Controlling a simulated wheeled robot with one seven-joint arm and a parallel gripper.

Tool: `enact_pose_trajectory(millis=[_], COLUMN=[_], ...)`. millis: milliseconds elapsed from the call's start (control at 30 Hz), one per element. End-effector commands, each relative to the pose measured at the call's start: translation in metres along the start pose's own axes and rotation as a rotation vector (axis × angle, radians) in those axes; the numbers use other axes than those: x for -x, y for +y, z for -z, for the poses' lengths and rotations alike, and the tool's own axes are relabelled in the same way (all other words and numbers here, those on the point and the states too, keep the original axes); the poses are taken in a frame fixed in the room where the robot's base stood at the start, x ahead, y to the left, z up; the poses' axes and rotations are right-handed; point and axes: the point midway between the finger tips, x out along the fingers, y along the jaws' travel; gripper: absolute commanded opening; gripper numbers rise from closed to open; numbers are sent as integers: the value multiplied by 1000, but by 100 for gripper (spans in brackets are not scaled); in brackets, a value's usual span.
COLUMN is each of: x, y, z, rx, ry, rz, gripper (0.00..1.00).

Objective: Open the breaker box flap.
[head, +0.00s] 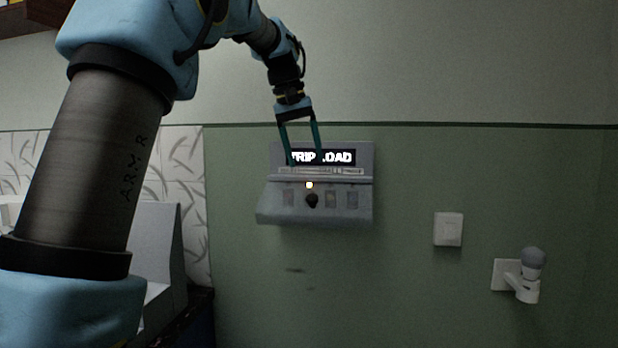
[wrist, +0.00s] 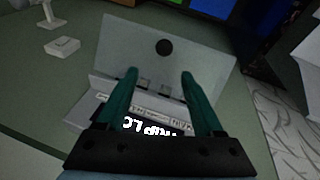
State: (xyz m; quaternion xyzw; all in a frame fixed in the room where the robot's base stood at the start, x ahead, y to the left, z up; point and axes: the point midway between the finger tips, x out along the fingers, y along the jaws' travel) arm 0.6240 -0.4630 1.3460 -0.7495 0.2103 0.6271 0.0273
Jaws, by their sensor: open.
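The grey breaker box (head: 364,160) is mounted on the green wall, with a black display reading "TRIP LOAD" and a label strip under it. Its flap (head: 275,213) is the grey lower front panel, jutting outward, with a round dark knob (head: 312,201) and small windows. In the wrist view the flap (wrist: 205,55) and knob (wrist: 164,46) lie beyond the fingertips. My gripper (head: 305,157) is open and empty, pointing down in front of the display, above the knob. In the wrist view my gripper (wrist: 159,73) has its fingers spread, with the knob beyond them.
A white wall switch (head: 448,229) and a white fixture with a grey rounded top (head: 530,262) are on the wall to the right. A pale grey angular object (head: 160,240) stands at the lower left. The wall between box and switch is clear.

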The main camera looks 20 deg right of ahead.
Motion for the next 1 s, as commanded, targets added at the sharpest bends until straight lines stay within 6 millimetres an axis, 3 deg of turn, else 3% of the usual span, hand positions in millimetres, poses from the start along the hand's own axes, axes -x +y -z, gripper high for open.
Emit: enact_pose_trajectory(millis=[200,533,733,867,1000], x=[24,28,25,-6,-63], y=[1,1,-2,-34,-98], z=[0,0,0,-1,-13], rx=[-1,-1,2,39,96], ry=[1,0,-3,-26,-71], rz=[-1,0,4,56,160], gripper=[69,69,46,32,16])
